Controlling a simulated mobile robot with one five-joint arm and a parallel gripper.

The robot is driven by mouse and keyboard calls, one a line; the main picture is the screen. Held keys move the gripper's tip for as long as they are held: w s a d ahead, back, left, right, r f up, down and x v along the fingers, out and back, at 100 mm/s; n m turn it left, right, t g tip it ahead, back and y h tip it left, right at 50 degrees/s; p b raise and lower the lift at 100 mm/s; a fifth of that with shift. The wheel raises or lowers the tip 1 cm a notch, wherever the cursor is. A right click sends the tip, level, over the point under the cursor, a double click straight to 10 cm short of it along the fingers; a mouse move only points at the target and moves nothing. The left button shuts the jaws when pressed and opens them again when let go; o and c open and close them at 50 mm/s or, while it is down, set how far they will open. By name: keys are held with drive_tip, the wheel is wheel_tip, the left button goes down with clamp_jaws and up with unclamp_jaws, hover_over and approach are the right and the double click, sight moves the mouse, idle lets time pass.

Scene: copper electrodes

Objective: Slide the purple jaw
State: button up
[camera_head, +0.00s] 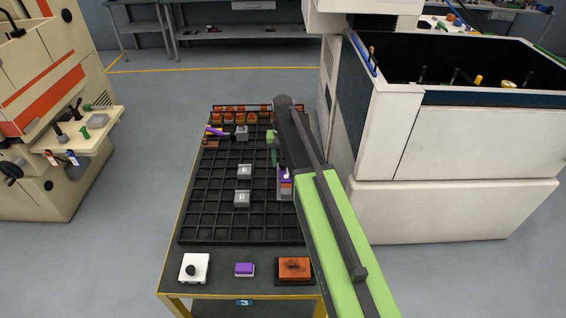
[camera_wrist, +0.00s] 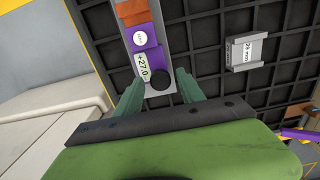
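The purple jaw (camera_wrist: 143,40) is a purple block with a round white mark, on a grey rail (camera_wrist: 176,35) in the wrist view. An orange block (camera_wrist: 135,12) sits farther up the rail. A "+27.0" label (camera_wrist: 143,66) and a black round knob (camera_wrist: 159,79) are at the near end. In the head view the purple jaw (camera_head: 286,182) shows partly beside my arm. My gripper (camera_wrist: 160,74) is open, its two green fingers on either side of the knob and label end, with gaps visible. Whether the fingers touch anything is unclear.
A black grid tray (camera_head: 215,220) covers the table, with grey blocks (camera_head: 242,198) and a purple-handled tool (camera_head: 215,131). A white box with black knob (camera_head: 194,268), a purple block (camera_head: 244,269) and an orange piece (camera_head: 294,267) stand along the front. A cream machine (camera_head: 440,215) is close right.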

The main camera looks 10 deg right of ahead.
clamp_jaws()
idle(1.2)
